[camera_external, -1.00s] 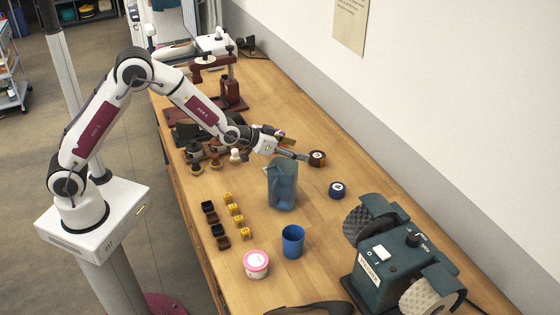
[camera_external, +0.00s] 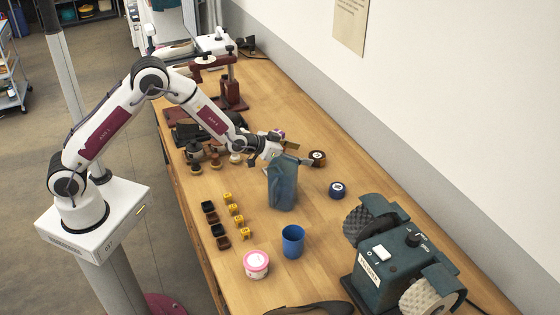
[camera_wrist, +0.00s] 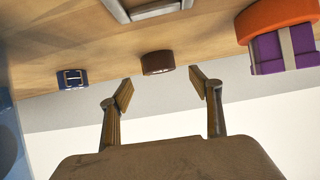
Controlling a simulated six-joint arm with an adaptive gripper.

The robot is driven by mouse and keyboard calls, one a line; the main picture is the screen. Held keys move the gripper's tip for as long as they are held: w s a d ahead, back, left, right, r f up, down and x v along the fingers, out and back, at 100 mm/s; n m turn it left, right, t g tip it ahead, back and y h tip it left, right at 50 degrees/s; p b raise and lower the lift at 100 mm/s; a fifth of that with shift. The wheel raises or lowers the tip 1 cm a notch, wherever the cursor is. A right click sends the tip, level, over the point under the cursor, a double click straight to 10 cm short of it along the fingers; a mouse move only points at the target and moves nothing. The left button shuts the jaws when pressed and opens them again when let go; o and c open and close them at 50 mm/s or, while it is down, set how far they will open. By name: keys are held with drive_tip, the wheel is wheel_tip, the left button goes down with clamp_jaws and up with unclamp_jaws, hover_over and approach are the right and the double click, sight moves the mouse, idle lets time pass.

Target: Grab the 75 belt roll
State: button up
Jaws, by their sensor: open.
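A small dark brown belt roll with a light round label on top (camera_external: 317,158) lies on the bench near the wall. It also shows in the wrist view (camera_wrist: 157,62), ahead of and between my fingers. A blue roll with a light label (camera_external: 337,190) lies nearer the camera; it shows at left in the wrist view (camera_wrist: 72,78). I cannot read a 75 on either roll. My gripper (camera_wrist: 160,88) is open and empty, apart from the brown roll.
A blue cup (camera_external: 293,241), a pink-lidded tub (camera_external: 256,264) and a green grinder (camera_external: 386,272) are nearer the camera. An orange and purple object (camera_wrist: 283,40) is at right in the wrist view.

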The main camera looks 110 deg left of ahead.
sight(314, 156)
drive_tip(key=shift+w+a+f, duration=0.35)
drive_tip(key=shift+w+a, duration=0.1)
drive_tip(key=shift+x, duration=2.55)
drive_tip(key=shift+w+r, duration=0.1)
drive_tip(key=c, duration=1.2)
